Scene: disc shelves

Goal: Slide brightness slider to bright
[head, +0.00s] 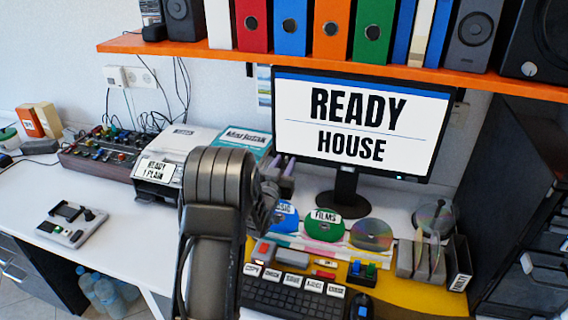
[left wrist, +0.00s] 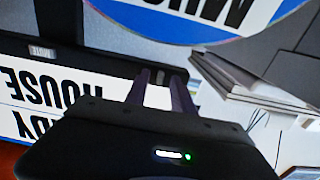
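I cannot make out a slider marked for brightness in either view. A small grey device (head: 72,222) with black controls lies on the white desk at the left, too small to read. The monitor (head: 360,125) reads READY HOUSE; its screen also shows upside down in the left wrist view (left wrist: 30,108). My left gripper (head: 266,203) is in front of the desk's middle, mostly hidden behind my own arm. In the left wrist view its two dark fingers (left wrist: 161,78) stand apart with nothing seen between them. My right gripper is not in view.
A mixer-like panel (head: 105,150) with coloured knobs and a printer-like box (head: 175,160) stand at the left back. Labelled discs (head: 325,225), a keyboard (head: 290,298) and a rack (head: 422,258) crowd the right. An orange shelf (head: 340,62) overhangs the back. White desk is clear near the grey device.

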